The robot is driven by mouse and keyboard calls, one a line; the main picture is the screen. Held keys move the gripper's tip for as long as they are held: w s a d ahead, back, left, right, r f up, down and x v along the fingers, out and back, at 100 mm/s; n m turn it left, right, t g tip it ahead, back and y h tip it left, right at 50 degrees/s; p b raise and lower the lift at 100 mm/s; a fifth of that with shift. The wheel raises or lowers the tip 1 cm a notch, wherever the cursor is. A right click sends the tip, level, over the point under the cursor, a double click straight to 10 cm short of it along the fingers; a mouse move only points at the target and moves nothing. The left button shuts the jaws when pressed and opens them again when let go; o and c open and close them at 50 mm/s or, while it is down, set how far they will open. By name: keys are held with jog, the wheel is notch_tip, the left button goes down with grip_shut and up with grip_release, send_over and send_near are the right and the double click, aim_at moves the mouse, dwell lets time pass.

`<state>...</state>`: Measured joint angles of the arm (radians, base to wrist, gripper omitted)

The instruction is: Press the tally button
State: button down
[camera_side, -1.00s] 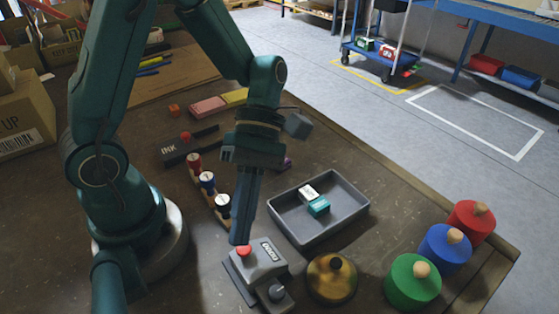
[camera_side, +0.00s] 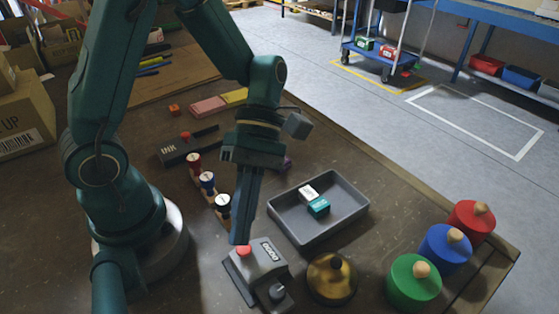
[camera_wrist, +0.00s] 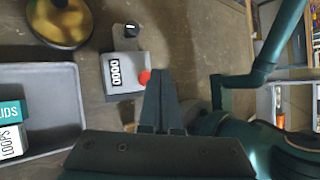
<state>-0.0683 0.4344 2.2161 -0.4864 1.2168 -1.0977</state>
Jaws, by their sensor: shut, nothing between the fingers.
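The tally counter is a grey box (camera_side: 265,262) with a red button (camera_side: 243,251), a small number window (camera_side: 269,252) and a dark knob (camera_side: 277,293). My gripper (camera_side: 241,241) points down with its fingertips right at the red button, and hides part of it. I cannot tell whether they touch. In the wrist view the closed fingertips (camera_wrist: 158,73) are beside the red button (camera_wrist: 145,77), and the number window (camera_wrist: 115,69) appears to read zeros. My gripper is shut and empty.
A grey tray (camera_side: 285,224) with small boxes stands behind the counter. A brass bell-like dome (camera_side: 331,278) is to its right, with green, blue and red knobbed cylinders (camera_side: 413,284) farther right. Several stamps (camera_side: 207,182) stand behind my gripper, near an ink pad (camera_side: 178,153).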

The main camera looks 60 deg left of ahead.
jog(key=shift+f, duration=0.15)
dwell(0.4)
jog(key=shift+f, duration=0.25)
jog(key=shift+f, duration=0.5)
dwell(0.7)
jog(key=shift+r, duration=0.9)
jog(key=shift+r, duration=0.15)
jog(key=shift+r, duration=2.4)
dwell(0.7)
